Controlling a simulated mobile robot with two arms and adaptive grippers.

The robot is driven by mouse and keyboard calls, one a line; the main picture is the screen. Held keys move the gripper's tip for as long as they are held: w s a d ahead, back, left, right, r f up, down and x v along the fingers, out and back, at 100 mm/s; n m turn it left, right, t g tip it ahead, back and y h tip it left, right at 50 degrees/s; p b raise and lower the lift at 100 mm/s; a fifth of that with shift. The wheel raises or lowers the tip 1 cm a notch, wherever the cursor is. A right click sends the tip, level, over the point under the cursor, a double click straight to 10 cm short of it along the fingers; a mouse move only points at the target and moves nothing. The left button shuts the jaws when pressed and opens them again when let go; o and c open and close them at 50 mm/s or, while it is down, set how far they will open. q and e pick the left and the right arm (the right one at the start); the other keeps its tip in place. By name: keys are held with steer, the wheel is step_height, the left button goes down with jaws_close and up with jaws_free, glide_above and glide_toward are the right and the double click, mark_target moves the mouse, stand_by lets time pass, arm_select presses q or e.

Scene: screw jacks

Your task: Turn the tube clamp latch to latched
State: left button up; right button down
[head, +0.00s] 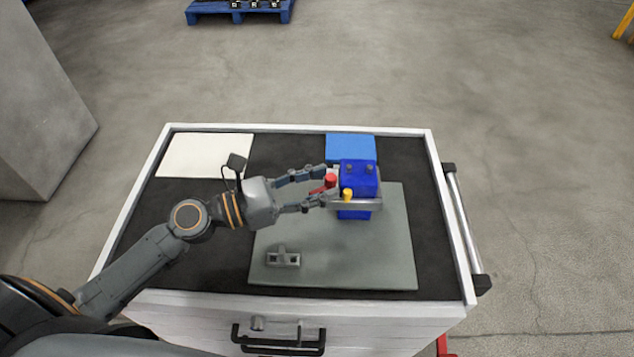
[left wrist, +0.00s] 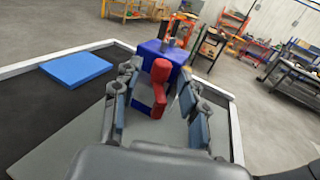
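A blue block-shaped clamp body (head: 357,178) stands on a grey plate (head: 390,255) on the cart top, with a metal bracket around its lower part. A red latch handle (head: 330,181) sticks out from its left side, and a yellow knob (head: 347,194) sits at its front. My left gripper (head: 326,187) is open, its fingers on either side of the red handle. In the left wrist view the red handle (left wrist: 159,82) stands between the two fingers, with gaps visible, and the blue body (left wrist: 165,52) is behind it. My right gripper is not in view.
A small grey bracket (head: 283,258) sits on the plate's front left. A white sheet (head: 206,155) and a blue pad (head: 350,147) lie at the back of the cart. The cart's raised white rim (head: 300,127) surrounds the black top. The left side of the top is mostly clear.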

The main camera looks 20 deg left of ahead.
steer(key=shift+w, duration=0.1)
arm_select(q)
steer(key=v, duration=1.2)
steer(key=w+d+m+g+h+p, duration=0.1)
steer(key=w+d+p, duration=0.2)
steer(key=w+d, duration=0.5)
steer(key=shift+d+r+g, duration=0.4)
steer(key=shift+d, duration=0.15)
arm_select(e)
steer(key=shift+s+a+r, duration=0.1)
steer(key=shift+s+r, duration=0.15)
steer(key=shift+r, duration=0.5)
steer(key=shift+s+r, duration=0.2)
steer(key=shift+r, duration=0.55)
